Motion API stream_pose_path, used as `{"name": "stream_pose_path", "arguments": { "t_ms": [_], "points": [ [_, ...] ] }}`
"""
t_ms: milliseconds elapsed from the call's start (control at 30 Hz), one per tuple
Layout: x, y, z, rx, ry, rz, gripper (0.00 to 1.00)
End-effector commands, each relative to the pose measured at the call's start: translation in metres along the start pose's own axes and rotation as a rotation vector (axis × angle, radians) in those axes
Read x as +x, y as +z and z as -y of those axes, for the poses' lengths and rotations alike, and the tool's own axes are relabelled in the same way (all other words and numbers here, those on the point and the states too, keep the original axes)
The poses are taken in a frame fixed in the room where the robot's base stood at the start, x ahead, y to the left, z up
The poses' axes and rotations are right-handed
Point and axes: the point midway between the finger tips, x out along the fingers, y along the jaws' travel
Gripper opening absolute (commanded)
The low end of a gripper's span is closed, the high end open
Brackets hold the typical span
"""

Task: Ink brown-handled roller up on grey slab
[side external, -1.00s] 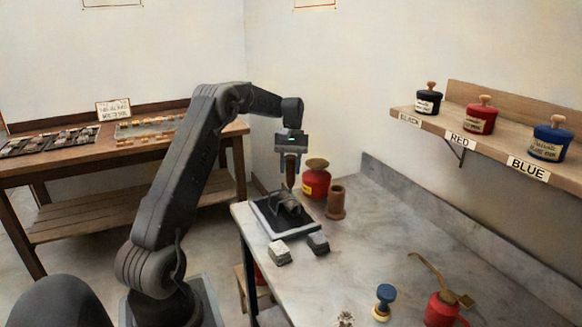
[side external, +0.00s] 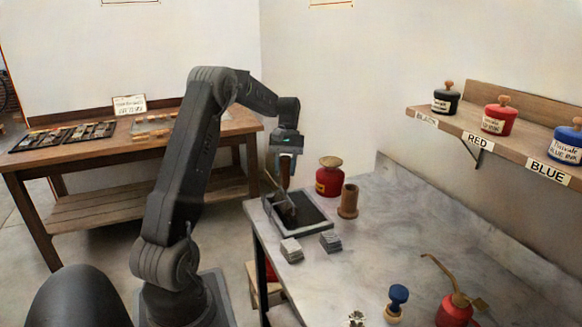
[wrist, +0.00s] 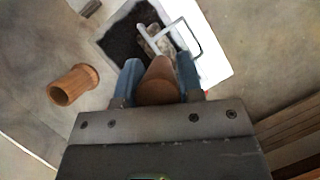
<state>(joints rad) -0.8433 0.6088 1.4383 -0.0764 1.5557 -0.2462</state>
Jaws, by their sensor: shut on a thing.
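The brown-handled roller stands on end over the slab, its brown handle (wrist: 158,82) upright between the fingers of my gripper (side external: 284,171). My gripper (wrist: 158,78) is shut on that handle. The roller's wire frame (wrist: 186,32) and its patchy grey-brown drum (wrist: 158,42) show beyond the handle in the wrist view. The grey slab (side external: 315,215) lies at the table's far left corner, with a dark inked face (wrist: 124,36) and a pale rim (wrist: 222,68). The roller's lower end is over or on the dark face; contact cannot be told.
A brown wooden cylinder (side external: 348,201) and a red ink pot (side external: 329,177) stand close behind the slab. Two small grey blocks (side external: 291,249) (side external: 331,241) sit in front. A blue-topped stamp (side external: 397,300) and red oil can (side external: 455,308) stand nearer. The table's right side is clear.

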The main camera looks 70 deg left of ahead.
Motion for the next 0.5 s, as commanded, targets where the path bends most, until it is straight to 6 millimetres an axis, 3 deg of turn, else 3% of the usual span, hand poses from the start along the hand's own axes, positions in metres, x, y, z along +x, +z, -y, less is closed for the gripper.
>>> {"name": "stream_pose_path", "arguments": {
  "t_ms": [500],
  "points": [
    [-0.0065, 0.0038, 0.0024, 0.0, 0.002, -0.003, 0.1]
  ]
}}
